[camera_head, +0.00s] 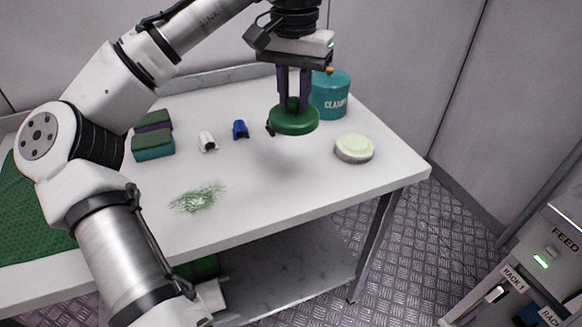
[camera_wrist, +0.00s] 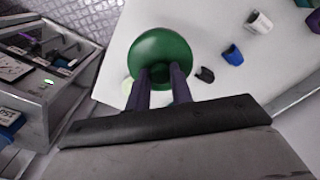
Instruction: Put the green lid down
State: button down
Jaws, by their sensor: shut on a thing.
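The green lid (camera_head: 294,121) is a round dark-green disc held level above the white table, with a faint shadow on the table below it. My gripper (camera_head: 293,103) is shut on the knob at the top of the lid. In the wrist view the lid (camera_wrist: 160,52) lies beyond the two fingertips of my gripper (camera_wrist: 158,72). The lid and fingers hide part of the table beneath.
A teal tub (camera_head: 330,96) stands behind the lid. A round pale-green-topped container (camera_head: 354,148) sits at the right. White (camera_head: 207,142) and blue (camera_head: 240,130) clips, sponges (camera_head: 153,144) and a green powdery patch (camera_head: 198,197) are at the left. The front middle is clear.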

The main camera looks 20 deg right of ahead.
notch_tip(320, 180, down, 15)
jog(key=shift+r+b, duration=0.1)
jog(key=shift+b, duration=0.25)
jog(key=c, duration=1.3)
grip_release()
jog(key=shift+o, duration=0.3)
notch_tip(320, 180, up, 12)
jog(key=shift+r+p, duration=0.1)
jog(key=shift+p, duration=0.35)
